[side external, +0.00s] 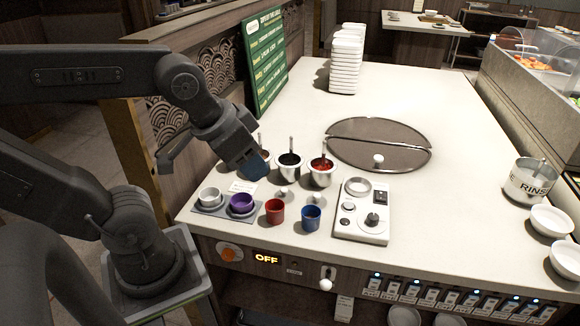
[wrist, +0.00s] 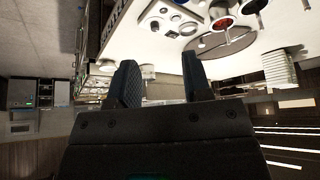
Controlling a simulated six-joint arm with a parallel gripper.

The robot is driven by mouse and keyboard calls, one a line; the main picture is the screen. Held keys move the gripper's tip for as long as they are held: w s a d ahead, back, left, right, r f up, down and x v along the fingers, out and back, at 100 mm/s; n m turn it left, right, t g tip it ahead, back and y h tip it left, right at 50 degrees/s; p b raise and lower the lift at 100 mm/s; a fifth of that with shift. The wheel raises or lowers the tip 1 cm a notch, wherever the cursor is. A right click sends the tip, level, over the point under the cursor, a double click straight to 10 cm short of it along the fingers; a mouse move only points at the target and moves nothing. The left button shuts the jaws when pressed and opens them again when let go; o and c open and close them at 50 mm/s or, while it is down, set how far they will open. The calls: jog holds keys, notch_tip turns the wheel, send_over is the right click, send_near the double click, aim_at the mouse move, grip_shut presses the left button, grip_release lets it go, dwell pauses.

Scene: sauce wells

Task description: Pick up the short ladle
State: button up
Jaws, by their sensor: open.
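Three steel sauce pots stand in a row, each with a ladle handle sticking up: the left handle (side external: 259,140), the middle one (side external: 291,145) over dark sauce, and the right one (side external: 323,149) over red sauce. I cannot tell which ladle is the short one; their lower parts are hidden in the pots. My gripper (side external: 209,172) is open and empty, above and left of the pots. One finger overlaps the left pot in the side view and hides much of it. In the wrist view, both fingers of my gripper (wrist: 159,62) are apart with nothing between them.
A tray (side external: 222,213) with a white cup and a purple cup (side external: 242,206) sits at the front left. A red cup (side external: 275,212), a blue cup (side external: 311,218) and a control box (side external: 350,225) stand near the front edge. A rinse pot (side external: 525,185) is far right. The back counter is mostly clear.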

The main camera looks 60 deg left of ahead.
jog(key=w+a+r+n+y, duration=0.15)
jog(key=w+a+n, duration=0.25)
jog(key=w+a, duration=0.5)
jog(key=n+g+y, duration=0.2)
jog(key=n, duration=0.3)
send_near(291, 138)
jog(key=shift+x, duration=5.8)
jog(key=shift+s, duration=0.1)
grip_shut()
